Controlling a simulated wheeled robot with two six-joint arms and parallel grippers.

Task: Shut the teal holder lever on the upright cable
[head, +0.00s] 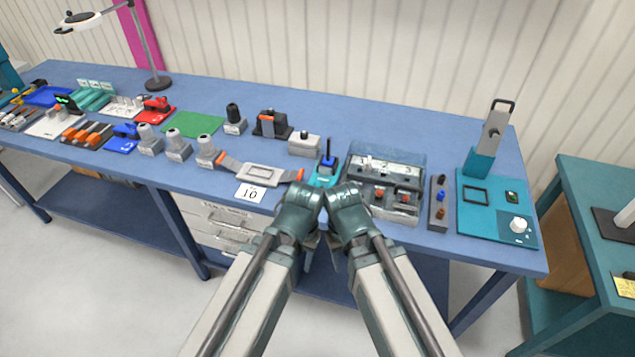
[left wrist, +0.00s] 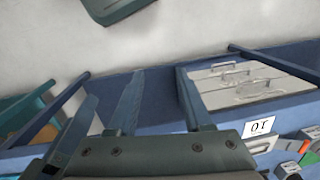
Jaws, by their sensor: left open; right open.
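A small teal holder (head: 322,182) stands near the table's front edge in the head view, just beyond my wrists. A blue part and a thin dark upright piece (head: 329,148) rise from it. I cannot tell the lever's position, as it is too small and my wrists partly cover the holder's front. My left gripper (head: 309,258) is open and empty, pointing down in front of the table edge. Its spread fingers show in the left wrist view (left wrist: 135,105), with floor and table legs beyond. My right gripper (head: 333,255) is beside it, open.
The blue table (head: 400,140) is crowded along its front. A grey module box (head: 386,180) stands right of the holder. A grey strap device (head: 262,172) and number 10 card (head: 250,193) lie left. Drawers (head: 212,215) are underneath.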

